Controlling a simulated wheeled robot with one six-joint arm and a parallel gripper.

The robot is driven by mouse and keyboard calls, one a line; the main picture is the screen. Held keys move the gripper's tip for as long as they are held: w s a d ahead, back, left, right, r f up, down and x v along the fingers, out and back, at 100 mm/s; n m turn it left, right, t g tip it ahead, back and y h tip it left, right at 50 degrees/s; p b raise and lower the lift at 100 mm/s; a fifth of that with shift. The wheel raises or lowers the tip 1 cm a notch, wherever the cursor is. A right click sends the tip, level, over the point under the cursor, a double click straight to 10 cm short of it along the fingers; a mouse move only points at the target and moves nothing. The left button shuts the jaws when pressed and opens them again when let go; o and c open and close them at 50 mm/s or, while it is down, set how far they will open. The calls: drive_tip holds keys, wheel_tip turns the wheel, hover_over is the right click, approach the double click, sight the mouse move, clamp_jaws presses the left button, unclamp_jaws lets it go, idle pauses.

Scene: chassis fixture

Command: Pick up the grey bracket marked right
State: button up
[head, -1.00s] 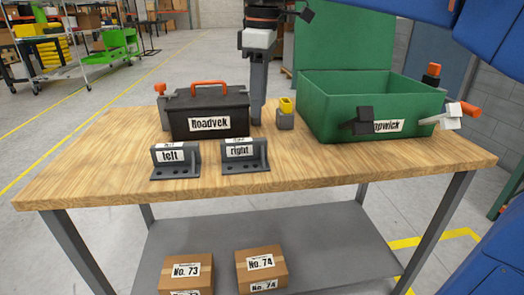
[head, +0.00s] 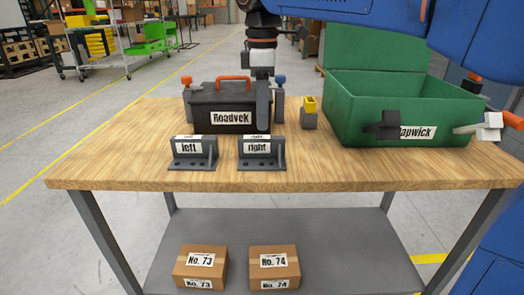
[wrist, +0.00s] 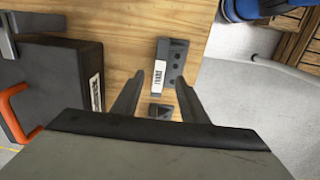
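The grey bracket marked right (head: 262,154) stands on the wooden table, in front of the black Roadvek toolbox's right end. The grey bracket marked left (head: 193,154) stands to its left. My gripper (head: 263,125) hangs above the table by the toolbox's right part, its fingers pointing down. In the wrist view my gripper (wrist: 160,79) is open and empty. A labelled bracket, apparently the right one (wrist: 175,62), lies beyond the fingertips there. Part of another bracket (wrist: 159,111) shows between the fingers, mostly hidden by the gripper body.
The Roadvek toolbox (head: 218,118) with an orange handle stands behind the brackets, with clamps at its ends. A small grey block with a yellow top (head: 309,112) and an open green Tapwick box (head: 350,95) stand to the right. The table front (head: 270,180) is clear.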

sight(262, 137)
drive_tip(key=shift+f, duration=4.3)
drive_tip(key=shift+c, duration=0.4)
clamp_jaws()
